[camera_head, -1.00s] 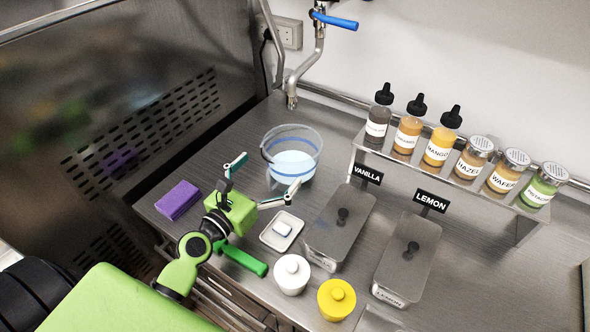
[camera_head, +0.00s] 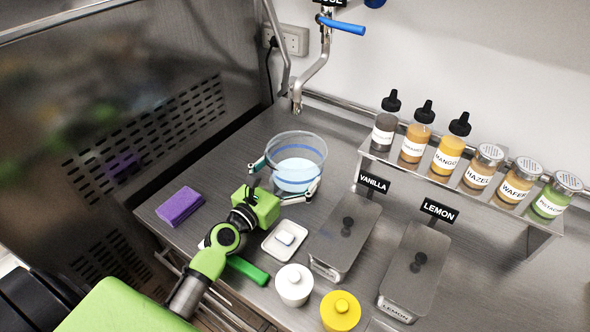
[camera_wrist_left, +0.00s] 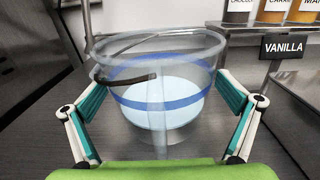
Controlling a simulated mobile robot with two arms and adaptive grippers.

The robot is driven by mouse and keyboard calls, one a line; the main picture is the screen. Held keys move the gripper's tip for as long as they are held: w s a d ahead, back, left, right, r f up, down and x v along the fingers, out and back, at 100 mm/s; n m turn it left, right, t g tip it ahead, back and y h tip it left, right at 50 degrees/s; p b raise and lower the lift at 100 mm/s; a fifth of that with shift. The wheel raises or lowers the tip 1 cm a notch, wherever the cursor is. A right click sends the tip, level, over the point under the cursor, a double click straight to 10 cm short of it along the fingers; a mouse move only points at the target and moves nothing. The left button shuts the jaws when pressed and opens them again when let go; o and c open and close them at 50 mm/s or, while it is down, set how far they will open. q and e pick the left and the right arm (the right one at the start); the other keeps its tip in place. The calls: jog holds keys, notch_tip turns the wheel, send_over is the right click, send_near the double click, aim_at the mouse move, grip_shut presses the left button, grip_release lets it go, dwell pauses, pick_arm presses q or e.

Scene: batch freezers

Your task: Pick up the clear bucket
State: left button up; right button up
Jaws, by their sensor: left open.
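The clear bucket (camera_head: 297,160) stands upright on the steel counter in the head view, with a blue band and pale contents in its lower part. Its dark-gripped handle leans to one side. My left gripper (camera_head: 285,183) is open at the near side of the bucket, with one finger at its left and one at its right. In the left wrist view the bucket (camera_wrist_left: 160,85) fills the space between the spread fingers of the gripper (camera_wrist_left: 160,112). I cannot tell whether the fingers touch it. My right gripper is not in view.
A purple sponge (camera_head: 180,206) lies left. A small white tray (camera_head: 284,240), a white jar (camera_head: 294,285), a yellow jar (camera_head: 340,310) and lidded steel tubs (camera_head: 343,240) stand near and right. A bottle shelf (camera_head: 455,185) and a tap (camera_head: 311,75) are behind.

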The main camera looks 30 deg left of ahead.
pick_arm(q)
jog(key=shift+w, duration=0.4)
jog(key=shift+c, duration=0.4)
jog(key=c, duration=1.2)
jog(key=shift+r, duration=0.1)
